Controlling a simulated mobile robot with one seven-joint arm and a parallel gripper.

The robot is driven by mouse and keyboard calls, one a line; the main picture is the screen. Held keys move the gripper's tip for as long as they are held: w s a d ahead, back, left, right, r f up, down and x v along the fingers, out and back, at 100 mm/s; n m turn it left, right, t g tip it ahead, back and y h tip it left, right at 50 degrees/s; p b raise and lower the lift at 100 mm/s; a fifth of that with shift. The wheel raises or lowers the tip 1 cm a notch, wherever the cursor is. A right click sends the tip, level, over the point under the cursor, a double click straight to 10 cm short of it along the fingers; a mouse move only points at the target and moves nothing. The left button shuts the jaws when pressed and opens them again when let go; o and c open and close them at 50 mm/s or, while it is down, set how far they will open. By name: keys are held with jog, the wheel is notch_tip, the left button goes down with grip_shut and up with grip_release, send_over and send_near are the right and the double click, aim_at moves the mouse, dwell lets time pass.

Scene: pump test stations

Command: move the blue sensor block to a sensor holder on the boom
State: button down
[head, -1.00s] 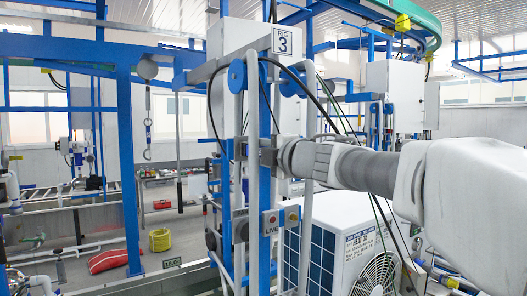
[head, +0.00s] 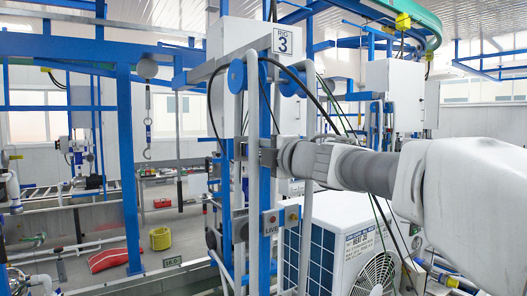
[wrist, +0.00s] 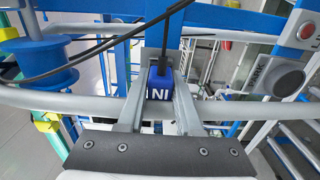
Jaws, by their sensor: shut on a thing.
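In the wrist view, my gripper (wrist: 162,88) has its two grey fingers closed on the blue sensor block (wrist: 160,84), which shows white letters and has a dark cable at its top. In the head view, my gripper (head: 268,152) is at the blue boom post (head: 265,110), at about mid-height. The block cannot be made out there. A small grey bracket (head: 240,149) is on the post beside the gripper; I cannot tell if it is a sensor holder. A pale pipe (wrist: 75,104) crosses close to the fingers in the wrist view.
Black cables (head: 325,105) hang from the boom top near my arm. A blue pulley (wrist: 42,66) and a red button box (wrist: 305,32) flank the gripper in the wrist view. A white fan unit (head: 340,240) stands below the arm.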

jog(key=shift+w+a, duration=0.3)
jog(key=shift+w, duration=0.1)
jog(key=c, duration=0.5)
grip_release()
jog(key=b+v, duration=0.1)
jog(key=v, duration=1.6)
jog(key=shift+s+d, duration=0.1)
jog(key=shift+d, duration=0.1)
